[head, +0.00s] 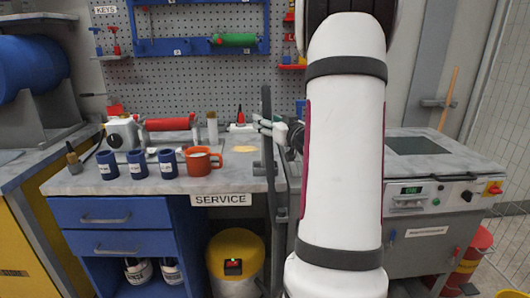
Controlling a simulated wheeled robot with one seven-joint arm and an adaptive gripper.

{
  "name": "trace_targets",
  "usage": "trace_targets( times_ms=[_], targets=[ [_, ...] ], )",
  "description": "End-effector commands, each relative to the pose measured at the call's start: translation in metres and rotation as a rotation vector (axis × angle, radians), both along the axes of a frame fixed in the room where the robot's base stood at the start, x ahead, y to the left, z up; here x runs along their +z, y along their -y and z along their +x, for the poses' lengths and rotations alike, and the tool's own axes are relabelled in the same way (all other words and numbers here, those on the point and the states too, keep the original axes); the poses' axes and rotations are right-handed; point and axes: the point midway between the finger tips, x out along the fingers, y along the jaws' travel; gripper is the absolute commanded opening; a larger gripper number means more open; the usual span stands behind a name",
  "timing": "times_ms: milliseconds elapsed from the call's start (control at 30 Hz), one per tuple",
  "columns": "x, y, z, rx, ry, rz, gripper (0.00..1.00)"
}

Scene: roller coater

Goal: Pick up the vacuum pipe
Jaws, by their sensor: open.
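A dark upright pipe (267,103), which looks like the vacuum pipe, stands at the right end of the blue service bench, in front of the bench edge. Its lower part runs down beside the bench and is hard to make out. My gripper (258,124) is open at the pipe's upper part, pointing left, with its fingers overlapping the pipe in the picture. I cannot tell whether the pipe is between the fingers or touches them. My white arm hides part of the gripper's wrist. A yellow round container (235,247) stands under the bench.
The service bench top (110,183) holds several dark blue cups (138,164), an orange mug (201,163) and a red roller (168,124). A machine with a control panel (429,192) stands at right. A pegboard (185,80) is behind.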

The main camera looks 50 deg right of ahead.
Motion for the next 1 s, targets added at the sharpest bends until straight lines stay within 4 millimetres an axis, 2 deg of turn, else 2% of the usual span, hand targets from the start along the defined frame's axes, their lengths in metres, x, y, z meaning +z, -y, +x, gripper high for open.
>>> trace_targets(
  times_ms=[100, 200, 433, 467, 667, 1000],
  targets=[
    [-0.001, 0.006, 0.014, 0.001, -0.001, 0.000, 0.51],
    [0.000, 0.008, 0.020, 0.000, -0.001, 0.000, 0.51],
    [0.000, 0.009, 0.021, -0.001, -0.001, 0.001, 0.51],
    [0.000, 0.009, 0.021, -0.001, -0.001, 0.000, 0.47],
    [0.000, 0.009, 0.021, -0.001, -0.001, 0.000, 0.01],
    [0.001, 0.009, 0.021, 0.000, 0.001, 0.000, 0.00]
  ],
)
